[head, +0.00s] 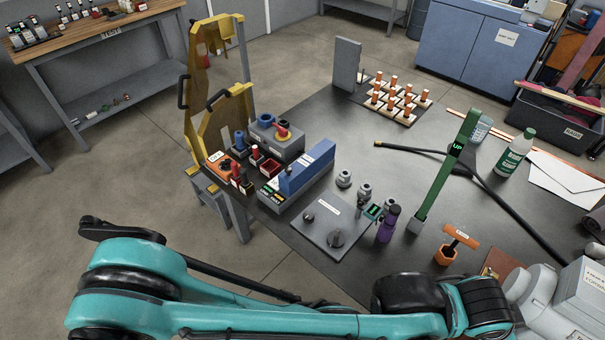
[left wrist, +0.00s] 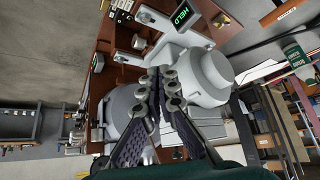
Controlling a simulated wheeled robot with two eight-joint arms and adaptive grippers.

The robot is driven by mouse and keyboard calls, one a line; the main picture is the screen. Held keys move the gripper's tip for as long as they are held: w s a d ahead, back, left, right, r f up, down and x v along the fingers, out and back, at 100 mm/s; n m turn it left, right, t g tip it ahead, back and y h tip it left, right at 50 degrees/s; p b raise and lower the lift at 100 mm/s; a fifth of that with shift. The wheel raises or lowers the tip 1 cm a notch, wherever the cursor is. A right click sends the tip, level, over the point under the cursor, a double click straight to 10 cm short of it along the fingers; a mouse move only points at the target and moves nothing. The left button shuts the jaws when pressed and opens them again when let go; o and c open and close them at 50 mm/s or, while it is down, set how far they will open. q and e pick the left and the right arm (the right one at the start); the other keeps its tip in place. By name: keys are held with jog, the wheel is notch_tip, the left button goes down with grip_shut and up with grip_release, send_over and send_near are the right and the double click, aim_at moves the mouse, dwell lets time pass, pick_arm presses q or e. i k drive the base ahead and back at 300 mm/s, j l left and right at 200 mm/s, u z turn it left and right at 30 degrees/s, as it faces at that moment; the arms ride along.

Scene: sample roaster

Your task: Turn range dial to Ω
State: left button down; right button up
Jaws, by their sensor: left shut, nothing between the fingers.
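An orange box like a meter (head: 217,162), with a white display and a dark round dial, lies at the left end of the dark table in the head view. Its dial marks are too small to read. A grey panel (head: 322,222) with two dark knobs lies nearer; I cannot tell whether either knob is a range dial. In the left wrist view my left gripper (left wrist: 160,72) is shut and empty, pointing at a white and grey machine (left wrist: 205,75) on a red-brown base. I cannot tell whether it touches the machine. My left arm crosses the bottom of the head view. My right gripper is not seen.
A blue block (head: 307,168) and red bins stand beside the orange box. A purple bottle (head: 388,224), green upright post (head: 446,172) and orange T-handled tool (head: 458,238) stand right of the panel. A black cable (head: 500,200) crosses the table. The table's middle is fairly clear.

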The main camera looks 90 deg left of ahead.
aim_at(226, 163)
jog(key=u, duration=2.6)
